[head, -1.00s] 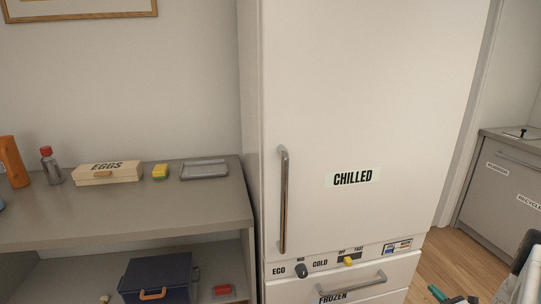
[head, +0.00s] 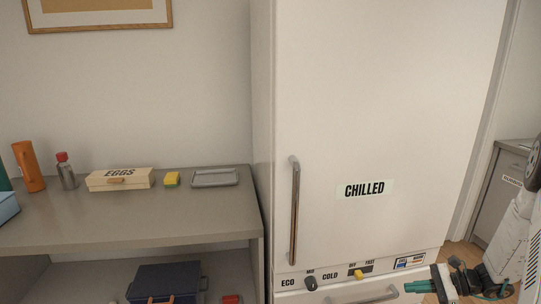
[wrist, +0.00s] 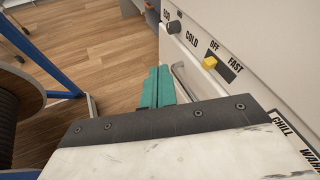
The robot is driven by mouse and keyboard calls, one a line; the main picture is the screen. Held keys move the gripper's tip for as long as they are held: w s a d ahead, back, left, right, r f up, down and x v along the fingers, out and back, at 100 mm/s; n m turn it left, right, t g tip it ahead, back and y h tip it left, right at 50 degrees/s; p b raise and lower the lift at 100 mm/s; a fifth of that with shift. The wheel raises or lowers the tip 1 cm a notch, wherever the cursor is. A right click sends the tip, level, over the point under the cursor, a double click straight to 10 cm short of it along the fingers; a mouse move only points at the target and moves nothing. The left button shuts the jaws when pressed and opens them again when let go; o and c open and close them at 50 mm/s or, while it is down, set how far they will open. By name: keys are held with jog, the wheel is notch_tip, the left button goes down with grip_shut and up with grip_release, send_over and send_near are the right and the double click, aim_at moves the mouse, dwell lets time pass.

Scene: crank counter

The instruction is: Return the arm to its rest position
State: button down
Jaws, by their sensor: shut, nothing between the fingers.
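My gripper (head: 408,287) is at the lower right of the head view, in front of the lower part of the white fridge (head: 385,100). Its teal fingers (wrist: 157,88) are together and empty in the wrist view. They point toward the floor and the fridge's lower front. A pale marbled part of my own arm fills the bottom of that view. No object is held.
The fridge's CHILLED door is shut, with a long vertical handle (head: 295,212). Below are a dark knob (head: 311,283) and a yellow slider (head: 358,274). A counter (head: 130,218) at left holds an EGGS box (head: 120,179). A cable reel (wrist: 20,105) stands on the floor.

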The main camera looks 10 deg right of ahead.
jog(key=s+a+r+n+g+h, duration=0.1)
jog(key=s+a+r+n+h, duration=0.3)
jog(key=s+a+r+n, duration=0.2)
jog(key=s+a+r+n+g+h, duration=0.2)
jog(key=s+a+r+n+h, duration=0.2)
jog(key=r, duration=1.1)
jog(key=s+a+r+n+g+h, duration=0.1)
jog(key=s+a+r+n+h, duration=0.3)
jog(key=s+a+r+n, duration=0.6)
jog(key=s+a+r, duration=0.1)
jog(key=s+a, duration=0.3)
jog(key=shift+s+h, duration=0.3)
jog(key=shift+s, duration=0.05)
